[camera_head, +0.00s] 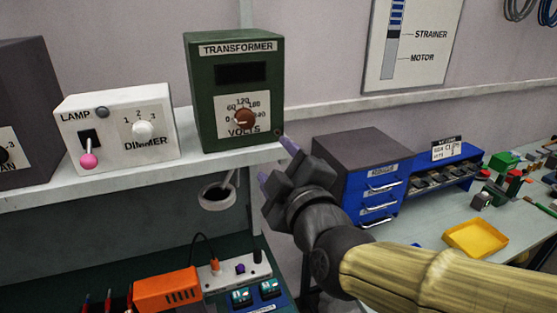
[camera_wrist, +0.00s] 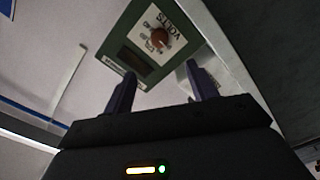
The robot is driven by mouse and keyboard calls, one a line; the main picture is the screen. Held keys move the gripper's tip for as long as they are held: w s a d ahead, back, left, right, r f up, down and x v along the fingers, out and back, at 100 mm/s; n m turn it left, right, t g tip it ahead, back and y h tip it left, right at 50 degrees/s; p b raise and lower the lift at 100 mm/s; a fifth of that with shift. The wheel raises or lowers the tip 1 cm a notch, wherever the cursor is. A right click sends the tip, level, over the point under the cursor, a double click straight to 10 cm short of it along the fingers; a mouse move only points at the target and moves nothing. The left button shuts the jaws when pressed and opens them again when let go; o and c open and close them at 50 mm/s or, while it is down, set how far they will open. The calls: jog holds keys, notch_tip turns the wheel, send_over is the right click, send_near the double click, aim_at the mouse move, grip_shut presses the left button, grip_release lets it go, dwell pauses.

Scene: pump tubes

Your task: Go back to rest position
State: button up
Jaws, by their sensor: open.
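My gripper (camera_head: 276,163) is open and empty, just below and right of the green transformer box. In the wrist view its two purple fingers (camera_wrist: 162,92) stand apart with nothing between them. The green transformer (camera_head: 235,85) sits on the shelf, with a dark display and a brown volts knob (camera_head: 244,118). The transformer also shows upside down in the wrist view (camera_wrist: 133,58), beyond the fingertips. The fingers look apart from it.
The shelf (camera_head: 100,184) also holds a white lamp dimmer box (camera_head: 118,130). Below are an orange box (camera_head: 167,290) and a white power strip (camera_head: 232,275). A blue drawer cabinet (camera_head: 370,190) stands behind my gripper, and a yellow tray (camera_head: 475,239) lies on the right bench.

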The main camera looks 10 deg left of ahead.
jog(key=w+d+f+m+g+h+b, duration=0.1)
jog(key=w+d+f+m+g+h, duration=0.25)
jog(key=f, duration=0.65)
jog(key=d+f+m+g+h+b, duration=0.1)
jog(key=d+f+m+g+h, duration=0.2)
jog(key=d+f, duration=0.55)
jog(key=s+d+f+m+g+h+b, duration=0.1)
jog(key=s+d+f+m+g, duration=0.2)
jog(key=f, duration=0.5)
jog(key=s+d+f+m+g+h+b, duration=0.1)
jog(key=s+d+f+m+g+h, duration=0.1)
jog(key=s+d+f+m, duration=0.4)
jog(key=d+f+m+g, duration=0.1)
jog(key=d+f+m, duration=0.1)
jog(key=d, duration=0.1)
jog(key=shift+w+d, duration=0.1)
jog(key=shift+c, duration=0.4)
